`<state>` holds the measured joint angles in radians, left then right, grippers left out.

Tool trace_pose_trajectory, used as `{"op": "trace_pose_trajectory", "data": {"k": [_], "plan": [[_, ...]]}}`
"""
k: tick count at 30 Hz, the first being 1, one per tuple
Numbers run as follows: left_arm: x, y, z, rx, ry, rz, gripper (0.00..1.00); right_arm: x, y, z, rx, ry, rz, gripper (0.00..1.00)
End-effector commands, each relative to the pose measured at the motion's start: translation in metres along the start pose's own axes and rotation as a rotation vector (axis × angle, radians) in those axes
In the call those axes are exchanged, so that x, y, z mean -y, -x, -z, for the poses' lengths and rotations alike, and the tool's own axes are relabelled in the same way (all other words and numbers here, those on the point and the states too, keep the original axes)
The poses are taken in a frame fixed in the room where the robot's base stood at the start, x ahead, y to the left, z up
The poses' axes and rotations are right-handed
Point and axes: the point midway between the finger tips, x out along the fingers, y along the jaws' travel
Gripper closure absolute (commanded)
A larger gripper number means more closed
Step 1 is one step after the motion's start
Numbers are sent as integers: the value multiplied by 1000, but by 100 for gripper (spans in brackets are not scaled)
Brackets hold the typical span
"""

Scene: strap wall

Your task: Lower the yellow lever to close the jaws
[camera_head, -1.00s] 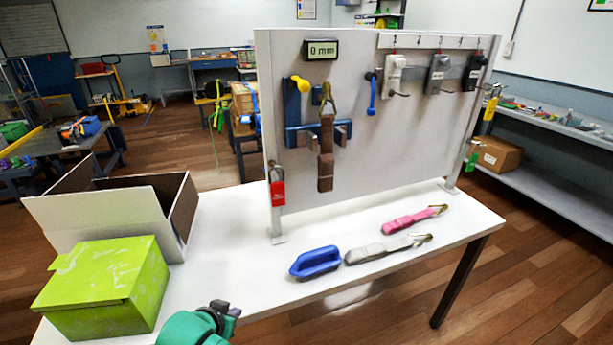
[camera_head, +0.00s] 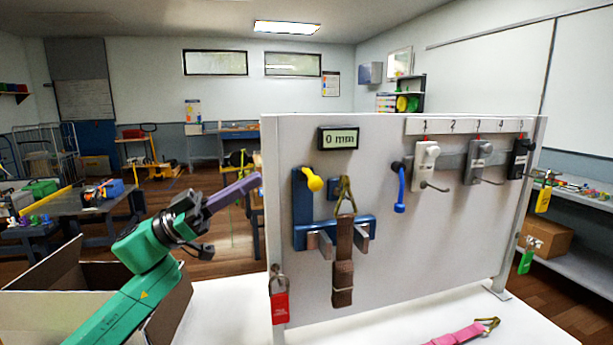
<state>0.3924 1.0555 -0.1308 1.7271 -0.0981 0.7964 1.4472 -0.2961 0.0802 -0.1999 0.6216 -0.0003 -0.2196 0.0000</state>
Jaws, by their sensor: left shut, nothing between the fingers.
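The yellow lever (camera_head: 312,180) is a short handle with a round knob at the top of a blue clamp (camera_head: 302,222) on the grey panel. The clamp's two grey jaws (camera_head: 322,244) stand on either side of a brown strap (camera_head: 343,262), which hangs from a brass hook below the "0 mm" display (camera_head: 338,138). I cannot tell whether the jaws touch the strap. My left gripper (camera_head: 252,184) is shut and empty, left of the panel's edge, at about the lever's height and apart from it. My right gripper is out of view.
A red padlock (camera_head: 279,300) hangs at the panel's left edge. An open cardboard box (camera_head: 40,305) stands below my left arm. A pink strap (camera_head: 462,334) lies on the table.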

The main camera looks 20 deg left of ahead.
Motion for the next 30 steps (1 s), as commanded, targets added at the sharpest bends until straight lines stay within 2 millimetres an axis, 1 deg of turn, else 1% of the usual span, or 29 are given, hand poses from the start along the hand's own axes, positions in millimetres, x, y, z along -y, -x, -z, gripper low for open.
{"op": "trace_pose_trajectory", "data": {"k": [7,11,14,24,25,27,30], "plan": [[0,-1,0,-1,1,1,100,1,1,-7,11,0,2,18],[1,-11,3,-3,1,2,100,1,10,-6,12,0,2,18],[1,-29,6,-4,0,0,100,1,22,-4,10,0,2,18],[1,-105,7,-5,2,1,100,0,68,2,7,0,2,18],[1,-104,-1,-2,6,3,100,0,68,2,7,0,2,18],[1,-96,-18,0,7,5,100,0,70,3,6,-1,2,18],[1,-91,-30,-1,4,4,100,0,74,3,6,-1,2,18]]}}
